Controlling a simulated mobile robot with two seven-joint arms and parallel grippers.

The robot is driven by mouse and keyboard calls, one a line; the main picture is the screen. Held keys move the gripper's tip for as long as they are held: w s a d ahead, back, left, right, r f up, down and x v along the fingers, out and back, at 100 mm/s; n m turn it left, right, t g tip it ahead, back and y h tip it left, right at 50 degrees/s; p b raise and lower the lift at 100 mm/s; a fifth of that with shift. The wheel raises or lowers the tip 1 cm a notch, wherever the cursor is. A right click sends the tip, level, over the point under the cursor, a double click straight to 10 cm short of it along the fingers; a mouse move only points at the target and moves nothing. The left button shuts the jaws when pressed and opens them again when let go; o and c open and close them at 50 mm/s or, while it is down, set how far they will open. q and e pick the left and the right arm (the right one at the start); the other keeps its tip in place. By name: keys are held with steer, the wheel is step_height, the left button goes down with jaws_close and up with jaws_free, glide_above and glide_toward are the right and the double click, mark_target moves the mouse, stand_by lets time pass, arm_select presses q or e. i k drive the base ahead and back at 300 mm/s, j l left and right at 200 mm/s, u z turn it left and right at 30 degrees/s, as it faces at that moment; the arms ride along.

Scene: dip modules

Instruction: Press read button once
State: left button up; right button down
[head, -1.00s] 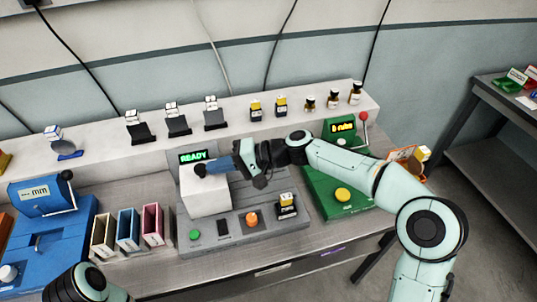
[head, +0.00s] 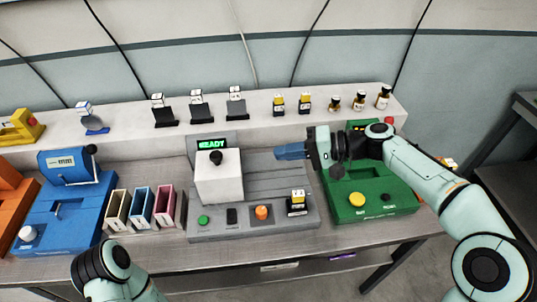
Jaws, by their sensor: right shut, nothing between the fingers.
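A grey machine (head: 262,235) stands mid-bench with a lit green "READY" display (head: 212,144) at its back. It has a white block with a black knob (head: 216,157) on top. Along its front edge are a green button (head: 203,220), a black rocker-like part (head: 231,216) and an orange button (head: 262,212). Their labels are too small to read, so I cannot tell which is the read button. My right gripper (head: 279,153) is shut and empty, pointing left above the machine's back right, clear of the white block. My left gripper is out of view; only part of that arm shows.
A green machine (head: 385,207) with a yellow button (head: 357,199) stands to the right, under my right arm. A small yellow-topped module (head: 297,202) sits at the grey machine's right front. Coloured slots (head: 140,207) and a blue machine (head: 62,215) lie left.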

mark_target(203, 220)
steer(key=k, duration=1)
